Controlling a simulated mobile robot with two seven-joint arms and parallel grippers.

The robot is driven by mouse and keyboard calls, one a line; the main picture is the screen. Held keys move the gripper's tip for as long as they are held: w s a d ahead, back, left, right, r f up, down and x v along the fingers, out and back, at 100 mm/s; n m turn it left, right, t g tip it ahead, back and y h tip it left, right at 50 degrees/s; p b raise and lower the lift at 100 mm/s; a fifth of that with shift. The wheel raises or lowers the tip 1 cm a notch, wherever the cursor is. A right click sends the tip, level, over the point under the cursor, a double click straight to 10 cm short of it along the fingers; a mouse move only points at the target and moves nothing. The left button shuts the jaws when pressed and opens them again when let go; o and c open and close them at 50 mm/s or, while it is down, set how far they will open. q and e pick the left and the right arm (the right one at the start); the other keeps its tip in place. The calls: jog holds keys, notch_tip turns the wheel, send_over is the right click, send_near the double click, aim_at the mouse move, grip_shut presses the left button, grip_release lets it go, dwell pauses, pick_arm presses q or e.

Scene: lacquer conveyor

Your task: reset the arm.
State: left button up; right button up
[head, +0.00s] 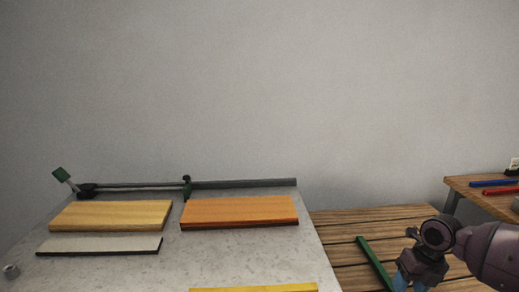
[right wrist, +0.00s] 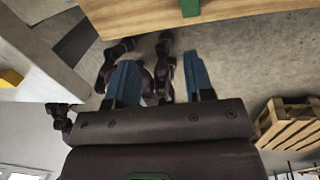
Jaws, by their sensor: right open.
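My right arm comes in from the right edge of the head view. Its right gripper (head: 412,279) hangs at the lower right with blue fingers, beside the slatted wooden surface and right of the green bar (head: 374,262). In the right wrist view the two blue fingers of the right gripper (right wrist: 160,82) stand apart with nothing held between them. The fingertips are cut off or hard to see in the head view. My left gripper does not show in the head view.
A grey table (head: 120,272) holds a pale yellow board (head: 110,215), an orange board (head: 240,211), a grey-white panel (head: 100,245) and a yellow strip (head: 255,288). A wooden table (head: 470,193) with blue and red bars stands right. The wrist view shows a pallet (right wrist: 290,122).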

jog(key=s+d+f+m+t+y, duration=0.35)
jog(key=s+d+f+m, duration=0.45)
jog(key=d, duration=0.4)
jog(key=w+d+r+m+t+h, duration=0.25)
jog(key=w+d+m+h, duration=0.3)
jog(key=d+m, duration=0.35)
jog(key=w+d+r+m+t+h, duration=0.3)
jog(key=w+r+m+t+h, duration=0.2)
jog(key=r+m+t, duration=0.45)
jog(key=s+a+f+m+g+y, duration=0.4)
jog(key=s+a+f, duration=1.3)
jog(key=a+f, duration=0.2)
pick_arm(q)
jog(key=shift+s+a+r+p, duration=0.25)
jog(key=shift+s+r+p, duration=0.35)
jog(key=shift+p, duration=0.65)
pick_arm(e)
jog(key=s+a+r+m+y, duration=0.1)
jog(key=s+a+m, duration=0.3)
jog(key=s+a, duration=1)
jog(key=shift+s+a+r+g, duration=0.25)
jog(key=shift+s+r+g, duration=0.1)
jog(key=shift+s, duration=0.15)
